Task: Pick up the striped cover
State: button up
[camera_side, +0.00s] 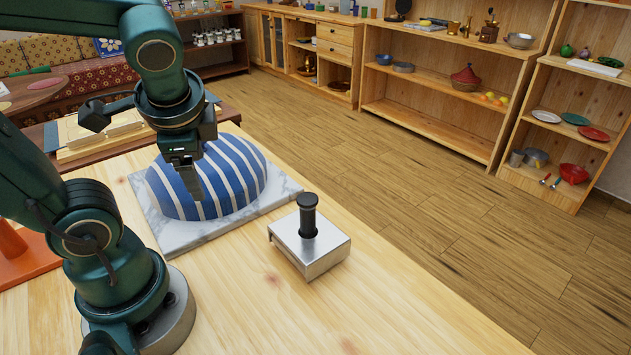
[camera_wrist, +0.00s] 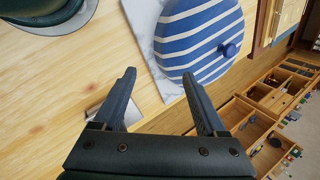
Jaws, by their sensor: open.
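The striped cover (camera_side: 235,178) is a blue-and-white dome resting on a grey-veined marble slab (camera_side: 187,238). In the wrist view the cover (camera_wrist: 195,35) is at the top, beyond my fingertips, with a round blue knob (camera_wrist: 229,50) on its right part. The knob does not show in the side view. My gripper (camera_side: 194,187) points down in front of the cover in the side view and hides part of it. In the wrist view my gripper (camera_wrist: 159,76) has its two fingers spread, with bare wood and slab between them and nothing held.
A metal box with an upright black handle (camera_side: 309,245) stands on the table, right of the slab. A wooden board (camera_side: 105,128) lies behind the cover. An orange-red item (camera_side: 28,262) is at the left. The table front (camera_side: 370,310) is clear.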

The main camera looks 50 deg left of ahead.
aim_at(214, 158)
jog(key=w+a+m+g+y, duration=0.1)
jog(key=a+y, duration=0.1)
jog(key=a, duration=0.1)
jog(key=w+a+m+g+y, duration=0.1)
jog(key=a+m+y, duration=0.1)
jog(key=a, duration=0.1)
jog(key=w+a+r+m+g+y, duration=0.1)
jog(key=a+m+g+y, duration=0.1)
jog(key=a, duration=0.2)
jog(key=shift+w, duration=0.25)
jog(key=w+a+m+y, duration=0.1)
jog(key=w+a+f+m+y, duration=0.1)
jog(key=w+a+m+y, duration=0.1)
jog(key=shift+w+f+m+g, duration=0.2)
jog(key=shift+f+m+g, duration=0.1)
jog(key=shift+m, duration=0.1)
jog(key=f+m, duration=0.1)
jog(key=f+y, duration=0.1)
jog(key=f, duration=0.1)
jog(key=shift+w+a+f+m, duration=0.1)
jog(key=shift+w+a+m, duration=0.1)
jog(key=shift+w+m, duration=0.2)
jog(key=shift+s+a+f, duration=0.1)
jog(key=shift+f, duration=0.15)
jog(key=shift+s+a+f, duration=0.1)
jog(key=shift+a, duration=0.15)
jog(key=shift+x, duration=2.2)
grip_shut()
